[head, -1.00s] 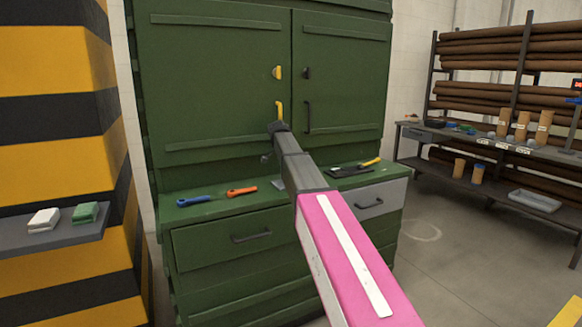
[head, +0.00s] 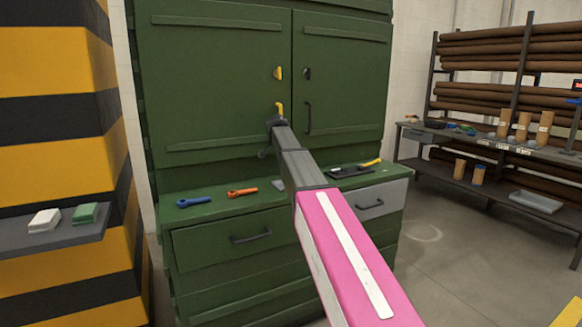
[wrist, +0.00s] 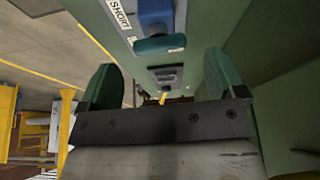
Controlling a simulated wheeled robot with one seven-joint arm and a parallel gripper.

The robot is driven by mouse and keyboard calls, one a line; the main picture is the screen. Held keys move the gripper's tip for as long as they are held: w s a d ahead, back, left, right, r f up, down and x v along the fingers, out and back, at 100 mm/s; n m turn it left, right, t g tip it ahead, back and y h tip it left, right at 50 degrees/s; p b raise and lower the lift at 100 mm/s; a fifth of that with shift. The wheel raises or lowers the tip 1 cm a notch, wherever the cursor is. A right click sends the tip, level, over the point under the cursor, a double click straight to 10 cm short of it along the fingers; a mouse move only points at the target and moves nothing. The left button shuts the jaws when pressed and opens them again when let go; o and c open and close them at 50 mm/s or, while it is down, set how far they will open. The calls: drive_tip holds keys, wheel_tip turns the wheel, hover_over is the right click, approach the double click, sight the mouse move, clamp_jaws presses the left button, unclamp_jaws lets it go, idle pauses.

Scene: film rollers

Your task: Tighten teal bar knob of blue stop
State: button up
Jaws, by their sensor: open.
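In the wrist view a blue stop (wrist: 155,15) sits at the top centre on a pale green surface, beside a white label reading SHORT. Its teal bar knob (wrist: 160,45) shows as a rounded bar just below the blue body. My gripper (wrist: 158,62) is open, with one green-grey finger to the left and one to the right. The knob lies ahead, roughly in line with the gap, and nothing is seen held. In the head view my arm reaches to the green cabinet (head: 215,90); I cannot make out the stop or the fingers there.
A dark grey fitting (wrist: 165,76) with a yellow piece lies lower along the same surface. A green wall (wrist: 285,50) stands close on the right. The cabinet ledge holds a blue tool (head: 194,201) and an orange tool (head: 242,192). Open floor (head: 450,250) lies right.

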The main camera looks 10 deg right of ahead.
drive_tip(key=v, duration=0.7)
drive_tip(key=shift+r, duration=0.35)
drive_tip(key=shift+s+a, duration=0.1)
drive_tip(key=shift+a, duration=0.1)
